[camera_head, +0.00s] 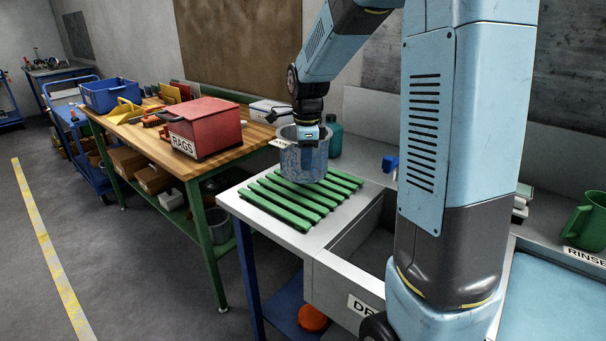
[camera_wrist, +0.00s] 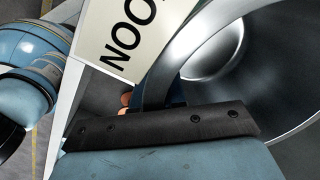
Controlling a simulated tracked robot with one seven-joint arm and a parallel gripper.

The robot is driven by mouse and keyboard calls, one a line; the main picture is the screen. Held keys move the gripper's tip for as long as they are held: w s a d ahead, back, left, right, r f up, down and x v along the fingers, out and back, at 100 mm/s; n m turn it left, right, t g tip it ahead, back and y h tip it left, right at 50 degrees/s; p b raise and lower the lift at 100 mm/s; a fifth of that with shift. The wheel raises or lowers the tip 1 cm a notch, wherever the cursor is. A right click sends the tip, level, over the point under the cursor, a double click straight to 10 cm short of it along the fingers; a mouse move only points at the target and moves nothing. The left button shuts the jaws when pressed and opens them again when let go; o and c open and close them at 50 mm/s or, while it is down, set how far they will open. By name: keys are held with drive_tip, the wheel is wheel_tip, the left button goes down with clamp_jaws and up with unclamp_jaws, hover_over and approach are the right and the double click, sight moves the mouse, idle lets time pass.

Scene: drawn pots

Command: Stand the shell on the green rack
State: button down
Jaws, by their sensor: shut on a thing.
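The shell (camera_head: 304,161) is a grey metal pot with an open top. It is upright at the back part of the green rack (camera_head: 278,205), a slatted rack on a light grey worktop. I cannot tell whether its base touches the slats. My gripper (camera_head: 308,138) comes down from above and is shut on the shell's near wall. In the wrist view the shell's shiny inside (camera_wrist: 265,75) fills the right side, with a dark finger of my gripper (camera_wrist: 165,122) across its wall. The shell's underside is hidden.
A drawer or basin (camera_head: 350,255) lies open right of the rack. A teal bottle (camera_head: 335,139) stands behind the shell. A red RAGS box (camera_head: 203,127) sits on the wooden bench to the left. A green jug (camera_head: 588,222) is at far right. The rack's front slats are bare.

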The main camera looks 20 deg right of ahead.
sight(304, 173)
drive_tip(key=shift+w+f, duration=1.1)
drive_tip(key=shift+f, duration=1.75)
drive_tip(key=shift+f, duration=0.1)
drive_tip(key=c, duration=1.2)
unclamp_jaws()
wheel_tip(304, 173, up, 11)
drive_tip(key=s+r+n+t, duration=0.1)
drive_tip(key=s+r+n, duration=0.1)
drive_tip(key=s+n, duration=0.4)
drive_tip(key=s+d+r+n+t, duration=0.1)
drive_tip(key=s+r+n+t, duration=0.1)
drive_tip(key=s+n, duration=0.5)
drive_tip(key=s+r+n+t, duration=0.1)
drive_tip(key=s+n, duration=0.6)
drive_tip(key=s, duration=0.8)
drive_tip(key=shift+s+d+r+t, duration=0.2)
drive_tip(key=shift+r+t, duration=0.2)
drive_tip(key=shift+r, duration=0.25)
